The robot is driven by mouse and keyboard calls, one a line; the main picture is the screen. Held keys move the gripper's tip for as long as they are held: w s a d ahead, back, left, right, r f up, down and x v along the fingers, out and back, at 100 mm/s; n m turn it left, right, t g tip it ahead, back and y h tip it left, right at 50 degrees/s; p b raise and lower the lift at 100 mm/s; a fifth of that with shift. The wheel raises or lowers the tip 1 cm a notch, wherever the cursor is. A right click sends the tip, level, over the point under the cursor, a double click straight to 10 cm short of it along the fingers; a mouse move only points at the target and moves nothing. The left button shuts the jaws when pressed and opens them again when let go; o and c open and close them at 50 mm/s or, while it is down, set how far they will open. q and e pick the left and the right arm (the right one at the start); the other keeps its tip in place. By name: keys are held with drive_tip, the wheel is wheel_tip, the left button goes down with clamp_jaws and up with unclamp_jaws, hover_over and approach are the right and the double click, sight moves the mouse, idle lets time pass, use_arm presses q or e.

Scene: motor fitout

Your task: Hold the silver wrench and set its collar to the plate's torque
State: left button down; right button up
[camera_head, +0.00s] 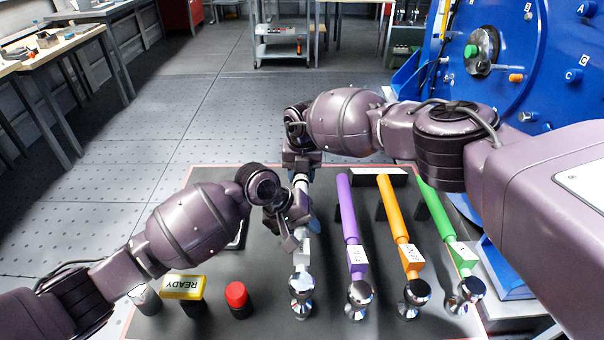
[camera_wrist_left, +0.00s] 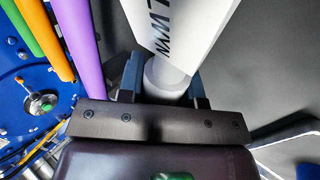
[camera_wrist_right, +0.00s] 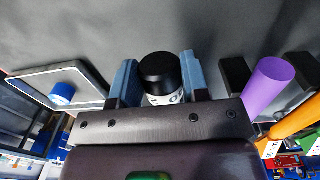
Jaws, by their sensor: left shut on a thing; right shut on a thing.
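The silver wrench (camera_head: 301,250) lies lengthwise on the dark table mat, its shiny round head toward the near edge. My left gripper (camera_head: 293,232) is shut around its shaft; the left wrist view shows the fingers (camera_wrist_left: 166,85) on either side of the pale shaft (camera_wrist_left: 168,78), beside a white lettered block (camera_wrist_left: 180,30). My right gripper (camera_head: 302,168) is at the far end of the wrench. In the right wrist view its fingers (camera_wrist_right: 158,75) are shut on the black-capped end (camera_wrist_right: 157,70), with a marked white ring below the cap. The ring's reading is too small to tell. I cannot identify the torque plate.
Purple (camera_head: 347,210), orange (camera_head: 393,215) and green (camera_head: 436,208) wrenches lie to the right. A yellow READY block (camera_head: 183,287) and a red button (camera_head: 237,296) stand near left. A framed tray (camera_wrist_right: 50,80) holds a blue item. A blue motor housing (camera_head: 540,70) rises at right.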

drive_tip(key=shift+a+f+h, duration=0.1)
drive_tip(key=shift+a+h, duration=0.1)
drive_tip(key=shift+h, duration=1.7)
drive_tip(key=o, duration=0.9)
drive_tip(key=shift+o, duration=0.2)
drive_tip(key=shift+r, duration=0.2)
drive_tip(key=v, duration=1.1)
drive_tip(key=shift+a+r, duration=0.2)
drive_tip(key=shift+r, duration=0.15)
